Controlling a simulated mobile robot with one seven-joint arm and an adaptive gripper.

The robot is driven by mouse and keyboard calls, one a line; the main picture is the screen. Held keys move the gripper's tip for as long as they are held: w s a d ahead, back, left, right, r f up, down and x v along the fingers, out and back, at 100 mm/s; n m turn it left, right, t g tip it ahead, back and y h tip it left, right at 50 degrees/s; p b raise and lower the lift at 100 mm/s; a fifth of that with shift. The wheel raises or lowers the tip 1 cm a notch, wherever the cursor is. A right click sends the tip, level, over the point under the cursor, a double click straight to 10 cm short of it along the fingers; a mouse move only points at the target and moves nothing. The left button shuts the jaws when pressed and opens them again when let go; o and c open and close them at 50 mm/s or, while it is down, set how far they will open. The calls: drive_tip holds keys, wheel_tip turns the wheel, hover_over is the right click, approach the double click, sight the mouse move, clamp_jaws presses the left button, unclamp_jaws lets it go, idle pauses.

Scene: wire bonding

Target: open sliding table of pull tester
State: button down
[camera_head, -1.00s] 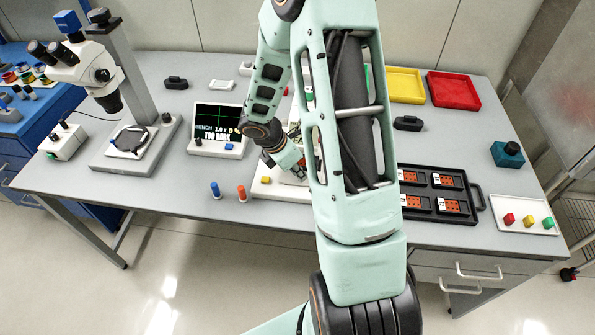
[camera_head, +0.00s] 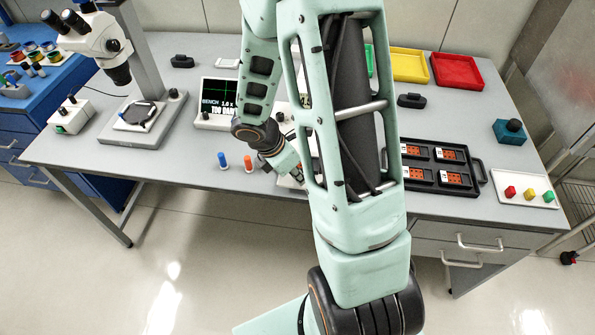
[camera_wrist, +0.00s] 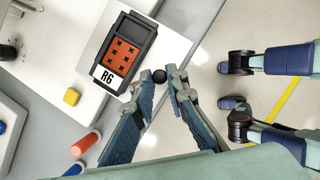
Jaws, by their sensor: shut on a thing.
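In the wrist view, the black knob (camera_wrist: 159,76) sits between the fingertips of my gripper (camera_wrist: 161,82), which is shut on it. The knob is at the edge of the white sliding table (camera_wrist: 179,47). A dark holder (camera_wrist: 143,33) with an orange block marked R6 (camera_wrist: 121,56) rests on the table. The pull tester's white base (camera_wrist: 38,65) with a yellow button (camera_wrist: 72,97) lies to the left. In the head view, my gripper (camera_head: 297,172) is near the bench's front edge, and my arm hides most of the tester.
Blue (camera_head: 222,160) and orange (camera_head: 248,162) pegs stand left of the tester on the bench (camera_head: 185,160). A black tray (camera_head: 470,190) of orange-marked parts is to the right. The microscope (camera_head: 97,40) and a display (camera_head: 217,100) are to the left. The floor in front is open.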

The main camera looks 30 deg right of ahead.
drive_tip(key=c, duration=1.9)
unclamp_jaws()
drive_tip(key=v, duration=1.2)
